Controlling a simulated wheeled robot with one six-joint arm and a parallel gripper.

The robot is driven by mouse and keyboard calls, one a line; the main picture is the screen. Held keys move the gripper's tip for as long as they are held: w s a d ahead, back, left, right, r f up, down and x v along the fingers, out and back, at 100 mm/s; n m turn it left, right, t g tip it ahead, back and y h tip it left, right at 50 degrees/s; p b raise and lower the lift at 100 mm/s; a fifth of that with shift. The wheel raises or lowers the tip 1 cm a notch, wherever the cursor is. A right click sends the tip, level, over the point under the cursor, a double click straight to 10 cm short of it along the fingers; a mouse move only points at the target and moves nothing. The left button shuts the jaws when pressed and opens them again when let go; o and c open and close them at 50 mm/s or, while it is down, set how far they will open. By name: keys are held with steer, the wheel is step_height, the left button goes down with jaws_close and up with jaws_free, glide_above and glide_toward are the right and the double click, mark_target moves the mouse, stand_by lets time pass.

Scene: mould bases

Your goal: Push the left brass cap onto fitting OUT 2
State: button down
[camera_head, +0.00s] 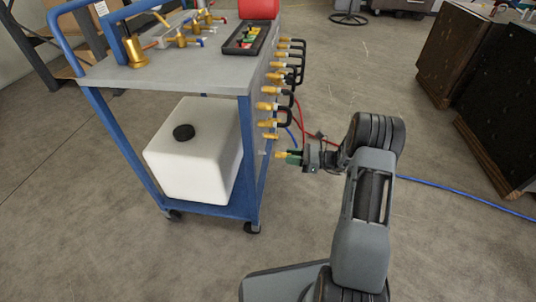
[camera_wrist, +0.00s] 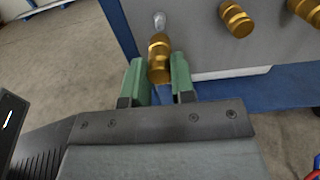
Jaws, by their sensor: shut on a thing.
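My gripper (camera_head: 293,157) has green fingers and is shut on a brass cap (camera_head: 281,154) beside the lower side panel of the cart. In the wrist view, the ribbed brass cap (camera_wrist: 158,62) sits between the fingertips of my gripper (camera_wrist: 160,82) and points at the panel. A small silver fitting (camera_wrist: 159,20) stands out from the panel just beyond the cap. The cap's front end is very close to it; I cannot tell whether they touch. No label is readable, so I cannot confirm which fitting is OUT 2.
Two brass pieces (camera_wrist: 236,20) (camera_wrist: 305,9) stand on the panel to the right of the held cap. More brass fittings with black handles (camera_head: 283,92) line the cart's side (camera_head: 246,120). Red and blue hoses (camera_head: 440,185) run behind my arm.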

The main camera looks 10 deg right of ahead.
steer(key=shift+v, duration=2.75)
